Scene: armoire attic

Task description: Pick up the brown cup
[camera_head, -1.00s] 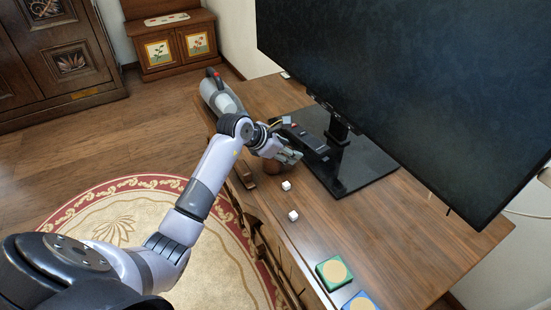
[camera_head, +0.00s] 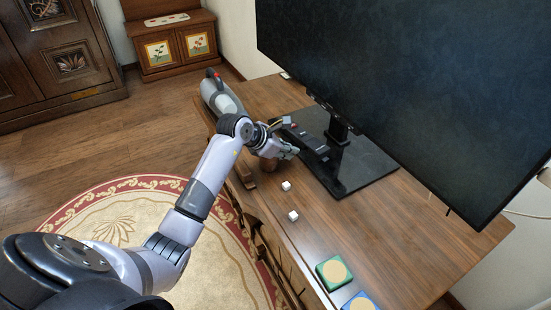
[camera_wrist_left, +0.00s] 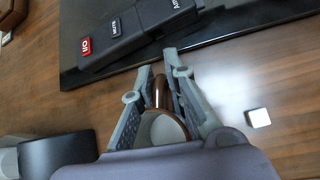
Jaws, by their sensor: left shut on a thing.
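The brown cup (camera_wrist_left: 161,92) sits between the two fingers of my left gripper (camera_wrist_left: 160,80) in the left wrist view. Its rim and pale inside face the camera. The fingers are shut on it, one on each side. In the head view, my left gripper (camera_head: 287,153) is low over the wooden cabinet top, beside the monitor's stand. A small part of the cup (camera_head: 268,164) shows below the hand, and the rest is hidden by it. I cannot tell whether the cup touches the surface. My right gripper is not in view.
A black remote (camera_wrist_left: 128,33) with a red button lies on the dark monitor base (camera_head: 350,180). Two white cubes (camera_head: 286,186) (camera_head: 293,215) stand nearby. Green and blue blocks (camera_head: 333,272) (camera_head: 358,302) lie at the near end. The large monitor (camera_head: 420,90) overhangs the right side.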

